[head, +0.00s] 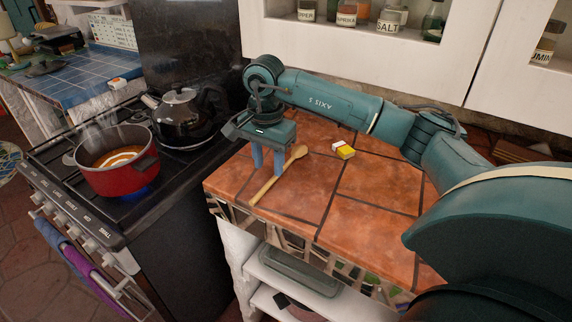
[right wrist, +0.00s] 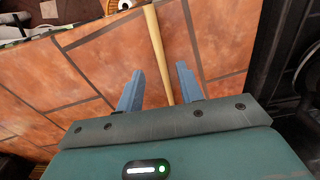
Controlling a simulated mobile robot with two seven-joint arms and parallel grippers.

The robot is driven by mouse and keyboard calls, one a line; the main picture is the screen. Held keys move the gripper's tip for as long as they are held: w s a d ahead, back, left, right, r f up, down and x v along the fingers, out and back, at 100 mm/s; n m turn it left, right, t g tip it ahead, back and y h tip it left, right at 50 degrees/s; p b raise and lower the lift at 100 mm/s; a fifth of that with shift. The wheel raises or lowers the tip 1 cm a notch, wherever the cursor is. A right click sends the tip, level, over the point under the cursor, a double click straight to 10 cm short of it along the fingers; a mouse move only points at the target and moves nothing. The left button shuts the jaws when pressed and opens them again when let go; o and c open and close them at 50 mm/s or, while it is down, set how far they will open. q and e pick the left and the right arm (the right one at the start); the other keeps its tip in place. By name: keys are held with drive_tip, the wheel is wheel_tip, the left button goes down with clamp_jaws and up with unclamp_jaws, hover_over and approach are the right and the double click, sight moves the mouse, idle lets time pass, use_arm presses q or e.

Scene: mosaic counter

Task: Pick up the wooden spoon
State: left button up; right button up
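The wooden spoon (head: 270,185) lies on the terracotta tile counter (head: 300,200) near its left edge, running diagonally with its head at the back right. My right gripper (head: 268,171) points down over the spoon, with its two blue fingers apart. In the right wrist view, the spoon's light handle (right wrist: 155,38) runs between the open fingers of my right gripper (right wrist: 159,69), with a gap to each. I cannot tell how high the fingertips are above the tiles. My left gripper is not in view.
On the stove at left stand a steaming red pot (head: 118,180) over a blue flame and a black kettle (head: 180,120). White shelves with jars (head: 345,14) hang above the counter. The counter's front middle is clear.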

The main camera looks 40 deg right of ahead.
sight(269, 182)
wheel_tip(269, 182, down, 4)
drive_tip(key=shift+w+f+p, duration=0.1)
drive_tip(key=shift+f+p, duration=0.15)
drive_tip(key=shift+p, duration=0.1)
drive_tip(key=shift+c, duration=0.3)
clamp_jaws()
